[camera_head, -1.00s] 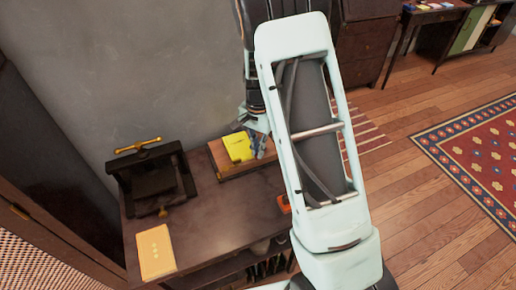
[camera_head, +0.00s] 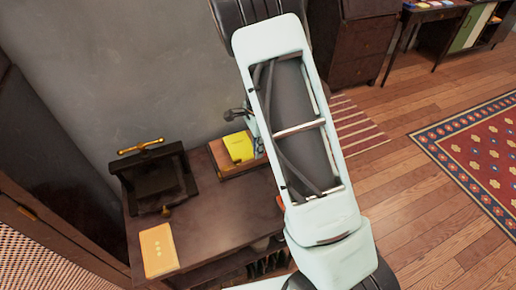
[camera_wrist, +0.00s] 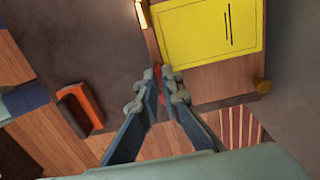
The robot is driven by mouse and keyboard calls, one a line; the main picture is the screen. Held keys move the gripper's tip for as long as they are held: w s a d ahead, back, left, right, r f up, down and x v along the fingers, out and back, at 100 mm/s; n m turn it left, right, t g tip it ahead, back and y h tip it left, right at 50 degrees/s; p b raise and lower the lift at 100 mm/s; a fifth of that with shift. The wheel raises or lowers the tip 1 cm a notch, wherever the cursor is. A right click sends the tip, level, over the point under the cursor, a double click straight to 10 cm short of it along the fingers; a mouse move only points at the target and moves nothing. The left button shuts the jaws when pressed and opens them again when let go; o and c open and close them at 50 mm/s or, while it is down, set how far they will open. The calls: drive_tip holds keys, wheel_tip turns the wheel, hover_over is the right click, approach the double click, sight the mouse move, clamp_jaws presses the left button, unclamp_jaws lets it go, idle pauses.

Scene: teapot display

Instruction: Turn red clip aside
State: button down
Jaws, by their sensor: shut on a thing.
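The red clip (camera_wrist: 158,73) shows as a small red sliver between my fingertips in the wrist view, at the near edge of a wooden board (camera_wrist: 205,90). My gripper (camera_wrist: 160,82) is shut on it, and the fingers hide most of it. A yellow sheet or booklet (camera_wrist: 210,38) with dark lines lies flat on the board, just beyond the fingertips. In the head view the yellow piece (camera_head: 239,146) and board (camera_head: 222,168) show left of my arm, which hides the clip and the fingertips.
An orange-and-dark object (camera_wrist: 80,108) lies to the left.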

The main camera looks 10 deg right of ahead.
idle(0.4)
drive_tip(key=c, duration=2.1)
unclamp_jaws()
wheel_tip(320, 180, up, 12)
drive_tip(key=shift+r, duration=0.1)
